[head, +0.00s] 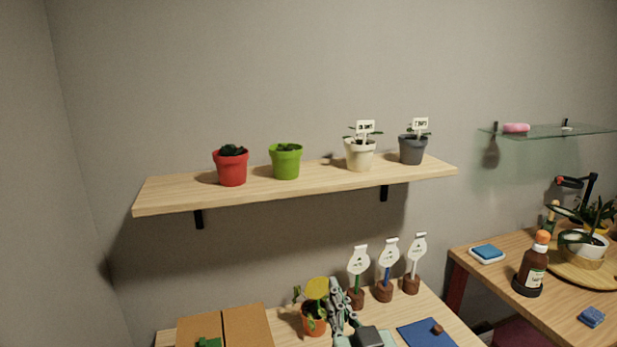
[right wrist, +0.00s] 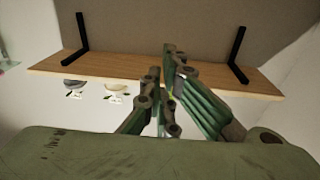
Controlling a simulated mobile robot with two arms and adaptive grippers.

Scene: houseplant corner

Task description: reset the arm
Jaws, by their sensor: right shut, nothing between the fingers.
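My right gripper (head: 337,290) shows in the head view at the bottom middle, in front of the shelf and low over the lower table. Its fingers point up and are closed together with nothing between them. In the right wrist view the closed fingers (right wrist: 166,75) reach toward the underside of the wooden shelf (right wrist: 130,67). My left gripper is in neither view.
The wall shelf (head: 300,184) holds red, green, cream and grey pots. Beside my right gripper stand an orange pot (head: 314,324) with a yellow leaf and several label stakes (head: 388,262). A brown bottle (head: 531,271) stands on the right table. The wall between is clear.

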